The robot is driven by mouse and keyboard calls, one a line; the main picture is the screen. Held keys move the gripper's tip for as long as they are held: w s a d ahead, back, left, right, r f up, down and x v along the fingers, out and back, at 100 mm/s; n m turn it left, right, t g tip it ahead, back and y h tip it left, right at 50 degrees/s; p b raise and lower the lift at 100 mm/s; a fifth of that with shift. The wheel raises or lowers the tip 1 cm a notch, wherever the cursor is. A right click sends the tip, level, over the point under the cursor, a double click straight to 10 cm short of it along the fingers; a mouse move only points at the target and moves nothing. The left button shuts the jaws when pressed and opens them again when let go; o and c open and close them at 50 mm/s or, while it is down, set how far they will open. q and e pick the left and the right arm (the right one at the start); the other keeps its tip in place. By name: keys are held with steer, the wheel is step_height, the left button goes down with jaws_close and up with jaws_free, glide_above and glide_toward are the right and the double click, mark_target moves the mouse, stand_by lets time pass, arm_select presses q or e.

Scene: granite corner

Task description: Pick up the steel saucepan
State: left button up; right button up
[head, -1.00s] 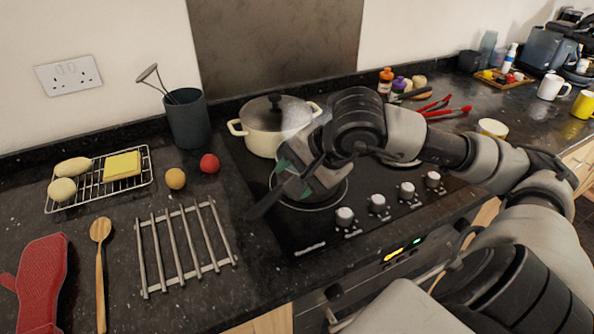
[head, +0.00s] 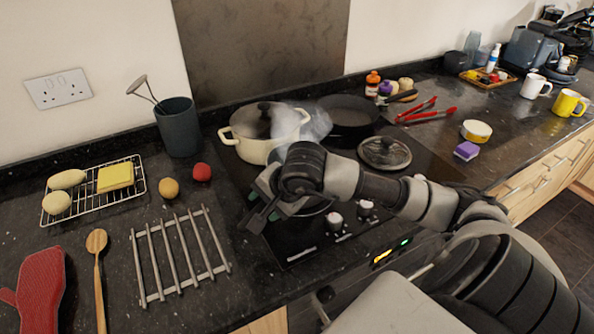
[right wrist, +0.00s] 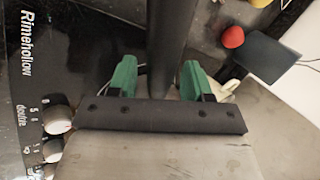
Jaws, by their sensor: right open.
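The steel saucepan (head: 319,209) sits at the front left of the hob in the head view, largely hidden behind my right gripper and forearm. Its dark handle (right wrist: 167,45) shows in the right wrist view, running between the two green fingertips. My right gripper (head: 262,208) is open, with its fingers on either side of the handle. It also shows in the right wrist view (right wrist: 157,78). I cannot tell whether a finger touches the handle. My left gripper is not in view.
A lidded cream pot (head: 252,146) stands just behind, with steam beside it. A black frying pan (head: 350,112) and a glass lid (head: 385,152) are to the right. A steel trivet (head: 180,256) lies left of the hob, with an apple (head: 202,172) behind it.

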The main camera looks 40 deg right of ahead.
jaws_close()
stand_by(1.4)
steer(key=shift+w+d+r, duration=0.1)
